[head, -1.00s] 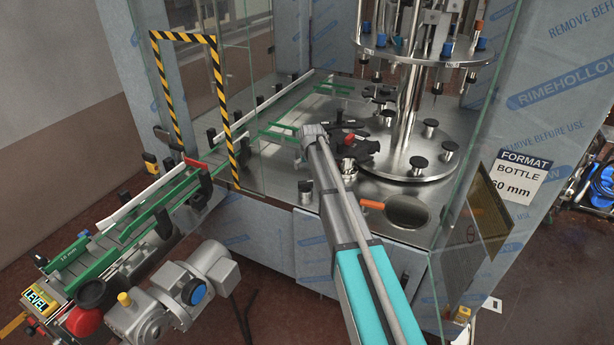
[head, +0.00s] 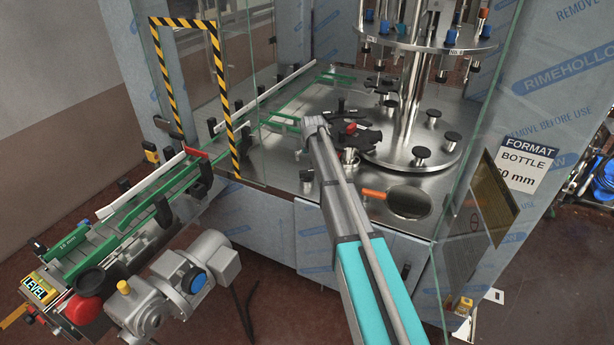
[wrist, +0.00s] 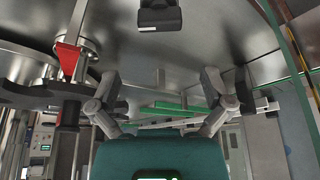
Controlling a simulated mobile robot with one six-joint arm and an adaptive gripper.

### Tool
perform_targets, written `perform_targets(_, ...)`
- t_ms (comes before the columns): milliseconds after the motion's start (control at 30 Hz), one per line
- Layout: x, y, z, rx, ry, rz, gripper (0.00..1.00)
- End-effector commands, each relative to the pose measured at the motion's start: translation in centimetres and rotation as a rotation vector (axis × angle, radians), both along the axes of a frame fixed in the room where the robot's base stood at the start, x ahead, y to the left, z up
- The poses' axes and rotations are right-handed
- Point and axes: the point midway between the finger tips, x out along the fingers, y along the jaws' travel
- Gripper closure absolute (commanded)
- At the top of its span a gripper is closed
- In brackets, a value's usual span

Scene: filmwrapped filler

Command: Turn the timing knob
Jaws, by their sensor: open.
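No label marks the timing knob, so I cannot tell for certain which part it is. A red-topped knob (head: 350,128) sits by the black star wheel (head: 371,142) on the steel deck; a red handle (wrist: 68,57) shows at the left of the wrist view. A black knob-like part (wrist: 160,15) is at the top middle of the wrist view. My gripper (wrist: 160,88) is open and empty, its two grey fingers spread wide, with the red handle to their left. In the head view my arm's end is just left of the red knob; the fingers are hidden there.
Green guide rails (head: 283,122) run behind my arm's end. Black-capped posts (head: 421,155) stand on the round steel turret plate. An orange-handled part (head: 373,194) lies near the front edge. Glass panels and a striped frame (head: 154,67) bound the deck.

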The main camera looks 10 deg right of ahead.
Motion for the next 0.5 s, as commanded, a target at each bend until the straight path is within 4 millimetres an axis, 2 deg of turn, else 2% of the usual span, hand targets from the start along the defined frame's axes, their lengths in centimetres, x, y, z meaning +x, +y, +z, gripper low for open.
perform_targets(33, 0.3, 0.0, -0.8, 0.0, 0.0, 0.0, 0.0)
perform_targets(500, 1.8, -0.1, -4.5, -0.001, 0.0, -0.001, 0.0)
